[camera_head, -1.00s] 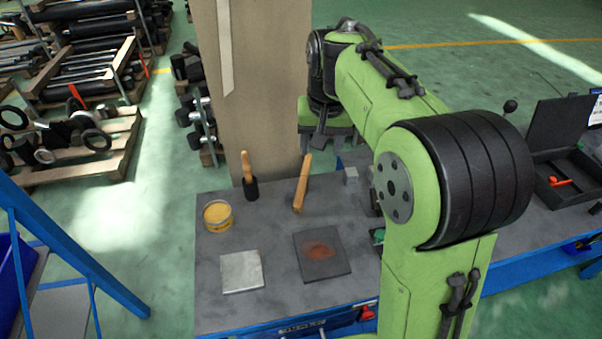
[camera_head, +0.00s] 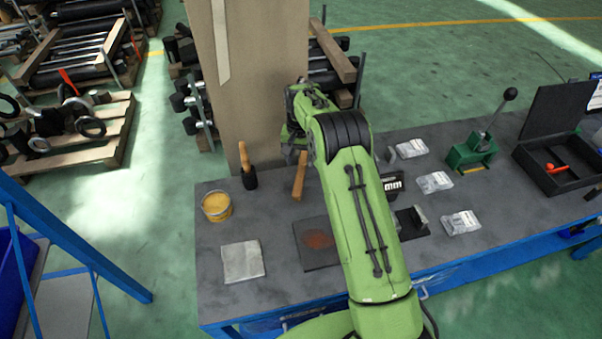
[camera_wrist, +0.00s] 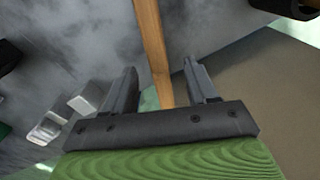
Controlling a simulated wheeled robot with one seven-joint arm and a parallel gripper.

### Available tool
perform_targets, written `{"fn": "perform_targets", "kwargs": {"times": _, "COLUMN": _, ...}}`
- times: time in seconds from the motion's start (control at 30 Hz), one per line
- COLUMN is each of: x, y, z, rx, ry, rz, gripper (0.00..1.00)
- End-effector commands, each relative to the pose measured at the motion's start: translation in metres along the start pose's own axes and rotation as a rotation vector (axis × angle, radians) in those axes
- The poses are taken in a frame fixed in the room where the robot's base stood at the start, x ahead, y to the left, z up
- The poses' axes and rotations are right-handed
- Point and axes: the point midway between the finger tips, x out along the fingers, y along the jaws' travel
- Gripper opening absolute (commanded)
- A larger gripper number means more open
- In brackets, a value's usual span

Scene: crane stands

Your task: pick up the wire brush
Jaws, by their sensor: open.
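The wire brush, seen as a long wooden handle (camera_head: 300,176), lies on the grey workbench (camera_head: 215,305) just behind a dark plate; its bristles cannot be made out. In the wrist view its wooden handle (camera_wrist: 152,45) runs between the two fingers of my gripper (camera_wrist: 160,72). The gripper is open, with a gap on either side of the handle. In the head view my gripper is mostly hidden by the arm above the brush's far end.
A wooden-handled tool with a black head (camera_head: 249,178) stands left of the brush, near a yellow tin (camera_head: 217,206). A pale plate (camera_head: 243,262) and a stained dark plate (camera_head: 318,244) lie in front. A tan pillar (camera_head: 255,80) rises behind. Bags (camera_head: 434,182) lie to the right.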

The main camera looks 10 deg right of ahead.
Motion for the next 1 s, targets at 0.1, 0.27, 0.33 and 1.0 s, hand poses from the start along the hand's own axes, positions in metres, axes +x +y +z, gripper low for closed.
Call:
{"fn": "perform_targets", "kwargs": {"times": 0.1, "x": 0.02, "y": 0.003, "z": 0.002, "rx": 0.0, "ry": -0.006, "rz": 0.002, "gripper": 0.57}}
{"fn": "perform_targets", "kwargs": {"times": 0.27, "x": 0.047, "y": 0.004, "z": 0.002, "rx": 0.0, "ry": -0.003, "rz": 0.001, "gripper": 0.57}}
{"fn": "perform_targets", "kwargs": {"times": 0.33, "x": 0.052, "y": 0.004, "z": 0.001, "rx": 0.0, "ry": -0.001, "rz": 0.0, "gripper": 0.57}}
{"fn": "perform_targets", "kwargs": {"times": 1.0, "x": 0.051, "y": 0.003, "z": 0.001, "rx": 0.0, "ry": 0.0, "rz": 0.0, "gripper": 0.0}}
